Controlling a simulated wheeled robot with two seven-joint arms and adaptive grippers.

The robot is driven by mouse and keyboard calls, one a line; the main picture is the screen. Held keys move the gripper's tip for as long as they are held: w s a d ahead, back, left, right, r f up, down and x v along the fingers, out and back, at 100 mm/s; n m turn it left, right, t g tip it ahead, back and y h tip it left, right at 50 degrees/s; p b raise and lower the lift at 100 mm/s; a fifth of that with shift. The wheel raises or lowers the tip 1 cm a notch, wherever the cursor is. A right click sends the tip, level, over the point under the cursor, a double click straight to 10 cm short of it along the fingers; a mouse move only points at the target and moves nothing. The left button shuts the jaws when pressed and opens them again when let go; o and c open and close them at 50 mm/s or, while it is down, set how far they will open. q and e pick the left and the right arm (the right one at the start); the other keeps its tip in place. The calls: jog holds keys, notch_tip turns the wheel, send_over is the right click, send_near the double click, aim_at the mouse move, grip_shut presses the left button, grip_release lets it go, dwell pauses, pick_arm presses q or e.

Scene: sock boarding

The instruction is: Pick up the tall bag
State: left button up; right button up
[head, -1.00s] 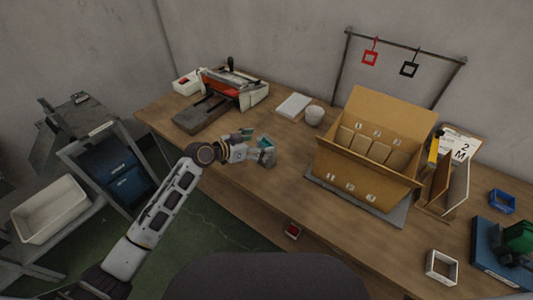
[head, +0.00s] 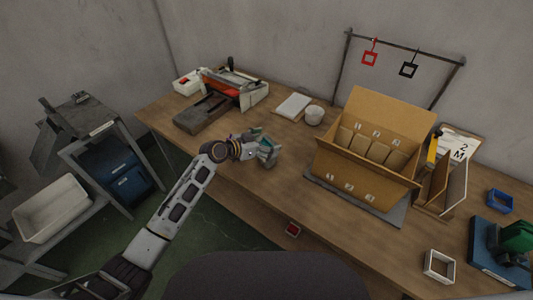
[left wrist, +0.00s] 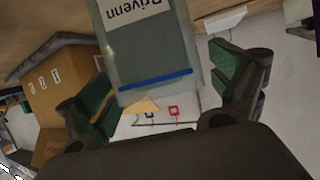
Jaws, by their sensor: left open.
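The tall bag (left wrist: 150,45) is grey-green, with a pale printed label and a blue band near one end. In the left wrist view it is upside down and lies between the two green-padded fingers of my left gripper (left wrist: 160,82), with visible gaps at both sides. In the head view my left gripper (head: 266,150) is at the bag's place near the front edge of the workbench (head: 245,185) and hides most of it. The left gripper is open. My right gripper is not in view.
An open cardboard box (head: 355,178) with several brown packs stands right of the left gripper. A sealing machine (head: 235,90) is at the back left. The bench between gripper and box is clear.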

pick_arm(q)
jog(key=c, duration=1.3)
jog(key=shift+r, duration=0.1)
jog(key=shift+r+b, duration=0.3)
jog(key=shift+r, duration=4.6)
